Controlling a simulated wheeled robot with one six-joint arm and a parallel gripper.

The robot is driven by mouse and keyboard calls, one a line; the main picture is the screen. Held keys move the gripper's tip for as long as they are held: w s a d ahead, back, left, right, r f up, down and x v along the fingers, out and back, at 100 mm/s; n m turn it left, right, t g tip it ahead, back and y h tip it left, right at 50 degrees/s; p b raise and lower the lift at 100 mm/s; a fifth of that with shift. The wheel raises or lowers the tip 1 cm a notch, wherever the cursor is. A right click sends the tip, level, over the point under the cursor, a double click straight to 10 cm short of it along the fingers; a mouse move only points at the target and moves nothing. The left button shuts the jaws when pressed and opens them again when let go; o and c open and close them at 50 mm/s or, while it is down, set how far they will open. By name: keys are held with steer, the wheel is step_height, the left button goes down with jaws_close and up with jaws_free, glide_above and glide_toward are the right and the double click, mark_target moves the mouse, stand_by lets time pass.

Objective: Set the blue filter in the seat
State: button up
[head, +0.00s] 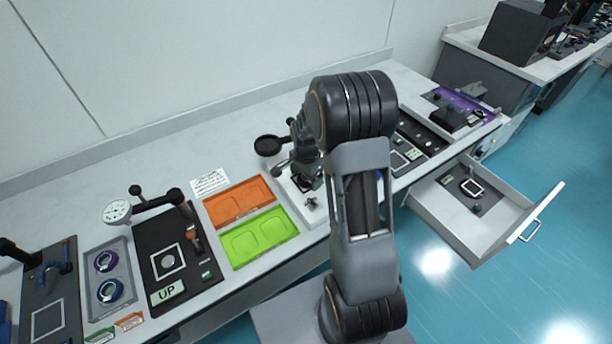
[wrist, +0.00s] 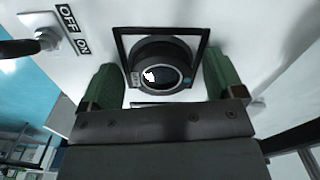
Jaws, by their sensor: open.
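In the wrist view, a round black ring-shaped piece (wrist: 163,64) with a small blue dot and a pale label stands on a white surface, inside a thin black square outline (wrist: 208,33). It may be the blue filter; its glass colour cannot be told. My gripper (wrist: 162,84) is open, with one green finger on each side of this piece and small gaps showing. In the head view my arm mostly hides the gripper and the spot under it. A blue-ringed round piece (head: 110,291) lies in a grey tray at the left.
An OFF/ON switch (wrist: 47,38) stands beside the black piece. The grey tray (head: 129,283) also holds a purple-ringed piece (head: 104,261). Orange (head: 238,203) and green (head: 259,239) trays lie left of my arm. An open drawer (head: 481,247) juts out at right.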

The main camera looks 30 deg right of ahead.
steer(key=shift+r, duration=0.1)
step_height(320, 180, up, 12)
steer(key=s+a+r+n+t, duration=0.2)
steer(key=s+a+r+n, duration=0.1)
steer(key=s+n, duration=0.4)
steer(key=s+a+r+n+t, duration=0.1)
steer(key=s+a+r+n, duration=0.2)
steer(key=s+a+n, duration=0.3)
steer(key=shift+s+r+n+t, duration=0.35)
steer(key=shift+s+n, duration=0.45)
steer(key=shift+s, duration=0.7)
steer(key=shift+f, duration=0.1)
